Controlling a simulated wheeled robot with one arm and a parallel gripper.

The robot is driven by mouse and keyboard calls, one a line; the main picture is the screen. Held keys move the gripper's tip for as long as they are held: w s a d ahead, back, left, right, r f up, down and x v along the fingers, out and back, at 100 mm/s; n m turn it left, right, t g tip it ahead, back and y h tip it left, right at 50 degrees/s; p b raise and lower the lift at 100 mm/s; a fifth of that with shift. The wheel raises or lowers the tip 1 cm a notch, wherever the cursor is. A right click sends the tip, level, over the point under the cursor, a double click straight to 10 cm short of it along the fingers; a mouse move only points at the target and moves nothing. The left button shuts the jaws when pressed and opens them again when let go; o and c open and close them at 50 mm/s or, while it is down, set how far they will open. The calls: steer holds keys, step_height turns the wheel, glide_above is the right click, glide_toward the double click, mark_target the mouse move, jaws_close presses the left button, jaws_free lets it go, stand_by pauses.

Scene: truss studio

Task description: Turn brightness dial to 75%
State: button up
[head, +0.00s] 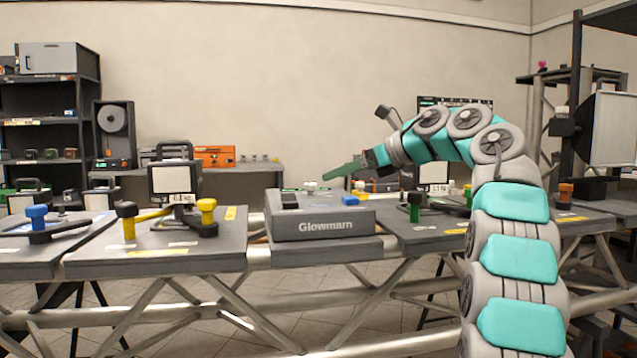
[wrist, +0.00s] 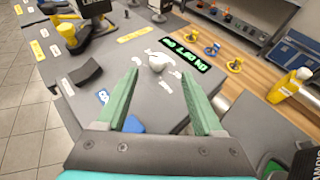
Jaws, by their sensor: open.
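The grey Glowmarn console (head: 322,226) stands on the truss table. Its white dial (head: 310,187) sits on the top face; it also shows in the wrist view (wrist: 157,62), with short white marks around it. My gripper (head: 325,175) is open, with green fingers, above the console and just to the right of the dial in the head view. In the wrist view (wrist: 160,75) the dial appears between and just beyond the fingertips, and contact is not visible. A dark display with green characters (wrist: 185,54) lies beside the dial; I cannot read its value.
The console also carries a black rocker (wrist: 85,72) and a blue button (head: 350,200). A lamp with yellow knobs (head: 207,206) stands on the table to the left, and a green-knobbed clamp (head: 415,200) to the right. The space above the console is clear around my gripper.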

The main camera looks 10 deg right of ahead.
mark_target(312, 184)
steer(key=x, duration=0.7)
steer(key=shift+a+r, duration=0.1)
steer(key=shift+a, duration=0.1)
jaws_close()
stand_by(0.4)
